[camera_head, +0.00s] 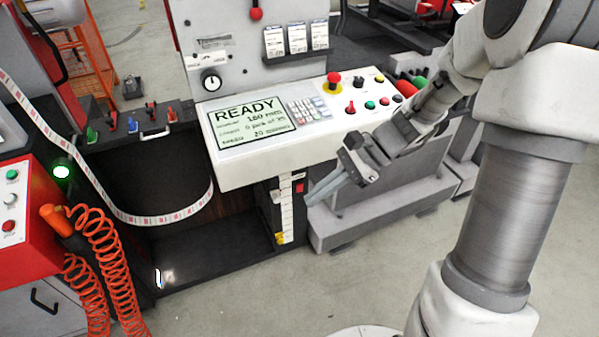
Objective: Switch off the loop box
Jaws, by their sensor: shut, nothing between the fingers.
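The loop box (215,262) is the dark open bay below and left of the white console, with a white label web hanging in a loop inside it. On its right front post a small red switch (299,187) sits beside a white marked strip (286,215). Which way the switch is set is too small to tell. My gripper (310,198) comes in from the right with its fingers shut and empty. Its fingertips are just right of and slightly below the red switch in the picture; whether they touch the post, I cannot tell.
The console (235,178) overhangs the post, with a READY screen (250,122), keypad, red emergency button (333,80) and coloured buttons. A grey machine base (395,205) stands behind my gripper. A red cabinet (30,200) and orange coiled hoses (105,265) are at left. Floor in front is clear.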

